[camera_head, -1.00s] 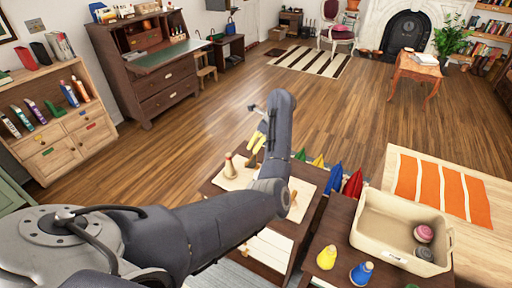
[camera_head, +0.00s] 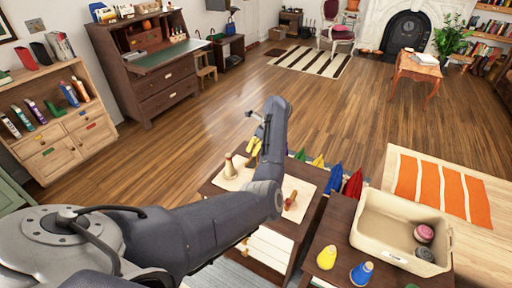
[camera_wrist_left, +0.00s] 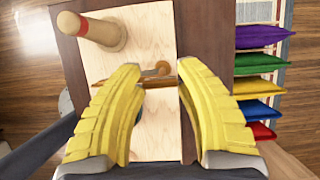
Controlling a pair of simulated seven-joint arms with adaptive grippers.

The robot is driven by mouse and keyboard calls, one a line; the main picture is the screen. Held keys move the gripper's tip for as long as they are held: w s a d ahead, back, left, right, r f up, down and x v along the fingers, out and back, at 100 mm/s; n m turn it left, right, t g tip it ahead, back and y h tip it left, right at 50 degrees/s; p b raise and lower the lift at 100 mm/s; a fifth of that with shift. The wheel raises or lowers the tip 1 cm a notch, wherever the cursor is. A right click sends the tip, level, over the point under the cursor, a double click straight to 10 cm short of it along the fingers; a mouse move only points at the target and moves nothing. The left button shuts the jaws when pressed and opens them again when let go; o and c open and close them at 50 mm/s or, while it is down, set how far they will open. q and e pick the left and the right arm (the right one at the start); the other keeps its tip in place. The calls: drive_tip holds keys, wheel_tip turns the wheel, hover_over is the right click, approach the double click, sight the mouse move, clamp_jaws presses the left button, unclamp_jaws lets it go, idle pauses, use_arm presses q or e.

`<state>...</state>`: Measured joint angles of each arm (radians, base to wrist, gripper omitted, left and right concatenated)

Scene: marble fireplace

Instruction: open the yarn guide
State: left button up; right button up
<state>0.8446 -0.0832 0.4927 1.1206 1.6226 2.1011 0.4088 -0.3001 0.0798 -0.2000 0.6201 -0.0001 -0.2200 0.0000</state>
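A pale wooden board (camera_head: 231,183) lies on a small dark table, with an upright wooden peg (camera_head: 230,167) on it. In the left wrist view, the board (camera_wrist_left: 155,133) carries the red-banded peg (camera_wrist_left: 102,32) and a small brown wooden piece with a round knob (camera_wrist_left: 161,69), which may be the yarn guide. My left gripper (camera_head: 253,146) is over the board. In the left wrist view its yellow fingers (camera_wrist_left: 160,66) are spread, with the brown piece showing between them. Contact cannot be told. An orange-brown piece (camera_head: 291,200) stands at the board's right. My right gripper is not in view.
Colored pointed pouches (camera_head: 335,178) line the table's right side; they also show in the left wrist view (camera_wrist_left: 259,61). A cream bin (camera_head: 375,237) with balls, and yellow (camera_head: 327,257) and blue (camera_head: 361,273) cones, stand to the right. Open floor lies beyond.

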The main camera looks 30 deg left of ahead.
use_arm(q)
clamp_jaws()
idle(0.3)
drive_tip(key=shift+a, duration=0.15)
